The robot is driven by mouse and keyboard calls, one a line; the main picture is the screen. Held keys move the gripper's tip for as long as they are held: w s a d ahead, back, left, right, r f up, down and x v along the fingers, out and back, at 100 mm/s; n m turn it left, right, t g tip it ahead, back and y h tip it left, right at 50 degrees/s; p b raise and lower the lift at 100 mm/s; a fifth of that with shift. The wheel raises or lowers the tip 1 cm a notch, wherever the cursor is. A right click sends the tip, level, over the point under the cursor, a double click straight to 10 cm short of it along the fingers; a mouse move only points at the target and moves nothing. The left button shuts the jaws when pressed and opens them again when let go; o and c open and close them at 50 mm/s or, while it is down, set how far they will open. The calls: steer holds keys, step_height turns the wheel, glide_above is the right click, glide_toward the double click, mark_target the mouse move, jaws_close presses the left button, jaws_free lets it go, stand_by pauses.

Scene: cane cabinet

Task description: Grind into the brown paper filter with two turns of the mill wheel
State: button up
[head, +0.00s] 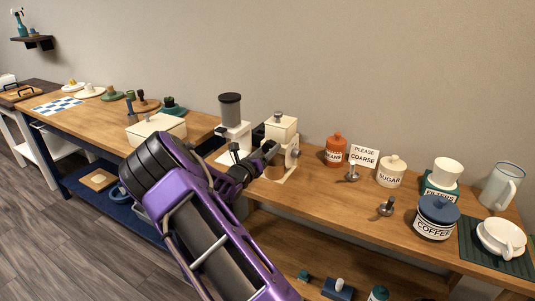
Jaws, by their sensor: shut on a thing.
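A cream mill (281,129) with a grey knob on its square top stands on the wooden counter against the wall. A grey round part, perhaps its wheel (294,157), shows on its right side. My gripper (270,151) is in front of the mill's left side, below the square top. It appears shut on a small brown thing (275,172), likely the brown paper filter, just under the fingertips and low in front of the mill. The fingers hide much of the contact, and I cannot tell whether the brown thing touches the mill's base.
A white grinder with a dark hopper (231,110) stands close on the left. To the right are an orange beans jar (336,151), a "PLEASE COARSE" sign (364,156), a sugar jar (391,172), a filters box (437,188) and a coffee jar (435,220).

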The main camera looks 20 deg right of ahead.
steer(key=shift+m+b, duration=0.55)
steer(key=shift+m, duration=0.65)
steer(key=o, duration=1.4)
steer(key=shift+c, duration=0.2)
steer(key=v, duration=1.7)
steer(key=shift+a+p, duration=0.2)
steer(key=shift+p, duration=0.2)
steer(key=shift+s, duration=0.15)
